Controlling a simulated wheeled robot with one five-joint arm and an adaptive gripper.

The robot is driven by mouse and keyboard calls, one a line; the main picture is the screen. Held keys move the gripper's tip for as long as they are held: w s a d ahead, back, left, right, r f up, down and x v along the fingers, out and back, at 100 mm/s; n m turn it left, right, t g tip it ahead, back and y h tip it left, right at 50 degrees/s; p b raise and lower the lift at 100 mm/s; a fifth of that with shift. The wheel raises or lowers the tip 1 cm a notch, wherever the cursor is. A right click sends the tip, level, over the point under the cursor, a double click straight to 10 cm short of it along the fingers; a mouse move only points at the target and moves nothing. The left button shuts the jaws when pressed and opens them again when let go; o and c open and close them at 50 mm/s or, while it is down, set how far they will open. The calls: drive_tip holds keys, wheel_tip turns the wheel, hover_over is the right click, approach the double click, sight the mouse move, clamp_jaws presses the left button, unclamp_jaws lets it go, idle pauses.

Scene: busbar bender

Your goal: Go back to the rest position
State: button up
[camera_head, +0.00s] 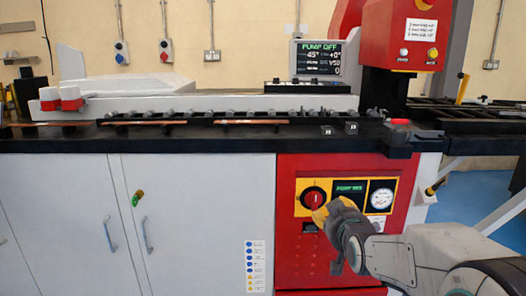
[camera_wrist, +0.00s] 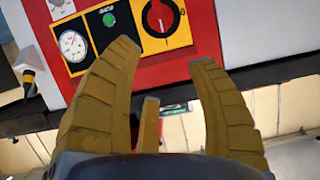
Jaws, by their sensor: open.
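My gripper (camera_head: 322,212) is in front of the red control panel (camera_head: 289,245) of the busbar bender, close to the red rotary switch (camera_head: 312,196) on its yellow plate. In the wrist view my gripper (camera_wrist: 163,55) has its yellow-brown fingers spread apart with nothing between them. The red switch (camera_wrist: 158,15) shows just beyond the fingertips, apart from them in that view. The monitor (camera_head: 322,57) reads PUMP OFF. My arm reaches in from the lower right and hides part of the panel.
A pressure gauge (camera_head: 381,199) sits right of the switch. White cabinet doors (camera_head: 200,220) with handles and a key are on the left. The black worktop (camera_head: 130,142) edge runs above the panel, with copper bars on it. Blue floor (camera_head: 470,185) shows at right.

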drive_tip(key=s+r+g+p, duration=0.3)
drive_tip(key=s+r+p, duration=0.4)
drive_tip(key=s+p, duration=0.2)
drive_tip(key=s+r+g+p, duration=0.4)
drive_tip(key=s+r+p, duration=0.3)
drive_tip(key=s+p, duration=0.3)
drive_tip(key=s+r+g+p, duration=0.3)
drive_tip(key=s+r+p, duration=0.4)
drive_tip(key=s, duration=0.8)
drive_tip(key=p, duration=0.2)
drive_tip(key=shift+g+p, duration=0.3)
drive_tip(key=shift+a, duration=0.1)
